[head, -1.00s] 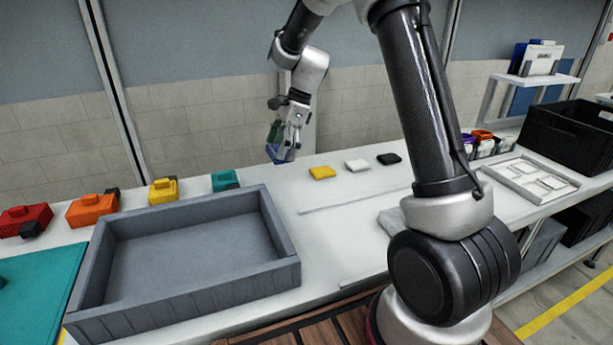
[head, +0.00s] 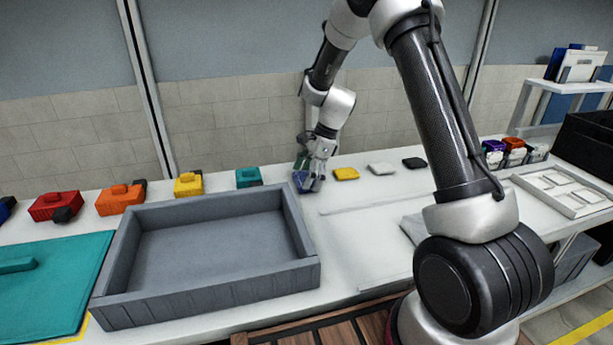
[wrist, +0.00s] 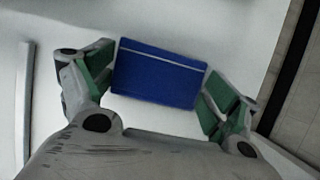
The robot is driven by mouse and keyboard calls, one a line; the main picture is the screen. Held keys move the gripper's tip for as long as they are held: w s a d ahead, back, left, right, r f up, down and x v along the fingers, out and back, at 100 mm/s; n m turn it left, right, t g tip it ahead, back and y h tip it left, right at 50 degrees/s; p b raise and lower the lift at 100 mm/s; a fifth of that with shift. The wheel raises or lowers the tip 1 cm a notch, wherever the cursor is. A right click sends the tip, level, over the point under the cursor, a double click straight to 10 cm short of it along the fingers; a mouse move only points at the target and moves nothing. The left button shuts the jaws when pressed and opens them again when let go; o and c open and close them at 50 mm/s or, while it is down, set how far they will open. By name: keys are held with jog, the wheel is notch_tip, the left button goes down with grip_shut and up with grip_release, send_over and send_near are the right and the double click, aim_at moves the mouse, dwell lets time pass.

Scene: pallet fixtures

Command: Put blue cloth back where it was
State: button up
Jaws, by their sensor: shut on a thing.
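The blue cloth (wrist: 158,76) is a flat folded rectangle between the green-padded fingers of my gripper (wrist: 155,85) in the wrist view. In the head view the blue cloth (head: 306,183) shows under my gripper (head: 308,172), low at the white table, just left of the yellow cloth (head: 346,173). My gripper is shut on the blue cloth. I cannot tell whether the cloth touches the table. A white cloth (head: 381,168) and a black cloth (head: 414,162) lie to the right of the yellow one in a row.
A grey open tray (head: 215,285) stands in front, empty. Red (head: 56,205), orange (head: 120,199), yellow (head: 188,184) and teal (head: 249,177) blocks line up behind it. A teal mat (head: 50,285) lies at left. A white frame tray (head: 563,190) and a dark bin (head: 588,146) stand at right.

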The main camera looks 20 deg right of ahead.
jog(key=o, duration=0.9)
jog(key=shift+f, duration=0.15)
jog(key=v, duration=1.3)
jog(key=s+d+r+n+t+h, duration=0.2)
jog(key=s+d+r+n, duration=0.2)
jog(key=s+r+n, duration=0.65)
jog(key=s+d+n, duration=0.1)
jog(key=s+n, duration=0.1)
jog(key=s, duration=0.5)
jog(key=s+d+r+n+t+h, duration=0.1)
jog(key=s+d+n, duration=0.1)
jog(key=s, duration=0.6)
jog(key=s+d+n+t+h, duration=0.1)
jog(key=s+d+n, duration=0.1)
jog(key=s, duration=0.6)
jog(key=shift+s+d+r+n, duration=0.2)
jog(key=shift+s+d+n, duration=0.05)
jog(key=shift+n, duration=0.5)
